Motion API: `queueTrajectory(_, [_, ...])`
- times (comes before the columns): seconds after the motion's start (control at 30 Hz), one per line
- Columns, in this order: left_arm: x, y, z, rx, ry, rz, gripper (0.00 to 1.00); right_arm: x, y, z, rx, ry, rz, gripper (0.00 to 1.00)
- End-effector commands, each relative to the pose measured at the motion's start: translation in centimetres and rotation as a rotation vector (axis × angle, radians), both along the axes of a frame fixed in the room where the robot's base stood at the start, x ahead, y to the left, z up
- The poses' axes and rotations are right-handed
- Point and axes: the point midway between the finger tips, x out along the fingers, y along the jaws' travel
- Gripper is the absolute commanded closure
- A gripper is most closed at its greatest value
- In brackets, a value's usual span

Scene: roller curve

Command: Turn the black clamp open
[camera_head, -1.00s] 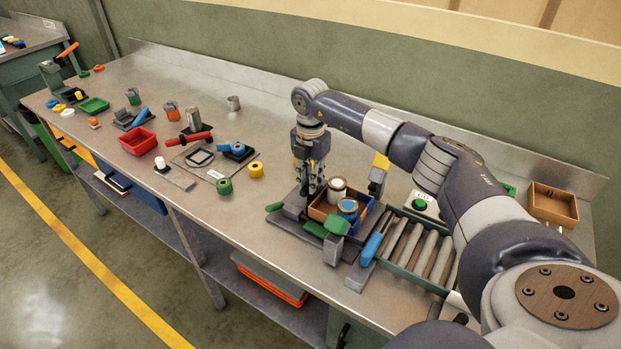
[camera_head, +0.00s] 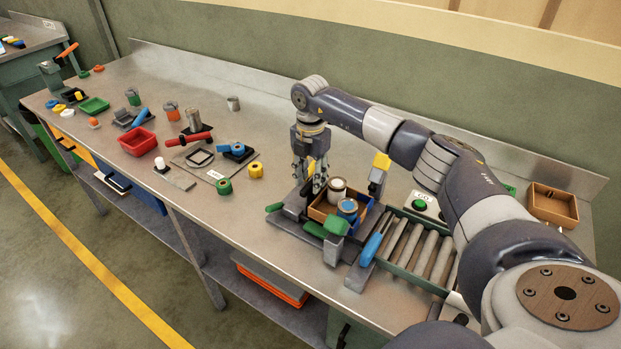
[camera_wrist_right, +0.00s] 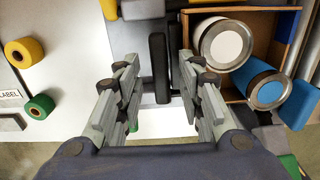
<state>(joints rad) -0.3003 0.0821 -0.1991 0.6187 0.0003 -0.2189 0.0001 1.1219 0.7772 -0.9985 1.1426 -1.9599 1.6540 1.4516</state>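The black clamp shows as an upright black bar (camera_wrist_right: 158,68) in the right wrist view, on a grey fixture beside the wooden box. In the head view its dark handle (camera_head: 309,187) is partly hidden by my right gripper. My right gripper (camera_head: 310,177) points down over the fixture at the box's left side. In the right wrist view its fingers (camera_wrist_right: 158,82) are spread wide, one on each side of the black bar, with a gap on both sides. My left gripper is not in view.
The wooden box (camera_head: 317,212) holds cans, one white-topped (camera_wrist_right: 222,43) and one blue-topped (camera_wrist_right: 268,92). A green clamp (camera_head: 337,224) and a blue handle (camera_head: 371,247) stand in front. Rollers (camera_head: 425,255) lie to the right.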

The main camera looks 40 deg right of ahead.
Motion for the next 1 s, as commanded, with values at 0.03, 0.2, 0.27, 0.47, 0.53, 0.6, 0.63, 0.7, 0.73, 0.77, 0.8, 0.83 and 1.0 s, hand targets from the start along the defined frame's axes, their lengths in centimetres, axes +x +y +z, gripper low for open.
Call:
queueTrajectory(0.03, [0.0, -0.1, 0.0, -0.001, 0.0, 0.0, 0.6, 0.1, 0.0, 0.9, 0.0, -0.005, 0.0, 0.65])
queueTrajectory(0.2, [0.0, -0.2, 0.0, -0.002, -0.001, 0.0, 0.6, 0.1, -0.1, 4.4, 0.0, -0.008, 0.0, 0.65])
queueTrajectory(0.27, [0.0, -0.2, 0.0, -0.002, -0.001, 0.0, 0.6, 0.2, 0.0, 5.8, 0.001, -0.007, 0.0, 0.65])
queueTrajectory(0.47, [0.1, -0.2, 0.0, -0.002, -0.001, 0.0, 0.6, 0.1, 0.0, 9.4, 0.0, -0.006, -0.001, 0.65])
queueTrajectory(0.53, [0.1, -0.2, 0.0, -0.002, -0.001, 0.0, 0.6, 0.1, -0.1, 10.2, 0.0, -0.005, -0.002, 0.65])
queueTrajectory(0.6, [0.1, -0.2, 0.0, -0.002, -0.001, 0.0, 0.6, 0.1, -0.1, 10.8, 0.001, -0.004, -0.002, 0.65])
queueTrajectory(0.63, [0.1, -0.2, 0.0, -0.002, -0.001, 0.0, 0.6, 0.1, -0.1, 10.9, 0.001, -0.004, -0.002, 0.65])
queueTrajectory(0.7, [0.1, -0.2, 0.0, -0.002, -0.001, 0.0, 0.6, 0.1, -0.1, 11.2, 0.0, -0.003, -0.002, 0.65])
queueTrajectory(0.73, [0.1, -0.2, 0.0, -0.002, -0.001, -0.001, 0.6, 0.1, -0.1, 11.2, 0.0, -0.003, -0.002, 0.65])
queueTrajectory(0.77, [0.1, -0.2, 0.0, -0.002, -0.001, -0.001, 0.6, 0.0, -0.1, 11.3, 0.0, -0.003, -0.002, 0.65])
queueTrajectory(0.8, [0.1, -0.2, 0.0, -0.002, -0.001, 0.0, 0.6, 0.0, -0.1, 11.3, 0.0, -0.002, -0.002, 0.65])
queueTrajectory(0.83, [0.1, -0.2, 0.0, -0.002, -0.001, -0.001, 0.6, 0.0, -0.1, 11.3, 0.0, -0.002, -0.002, 0.65])
queueTrajectory(1.0, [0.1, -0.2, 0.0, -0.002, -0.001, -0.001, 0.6, 0.1, -0.1, 11.3, 0.0, -0.003, -0.002, 0.65])
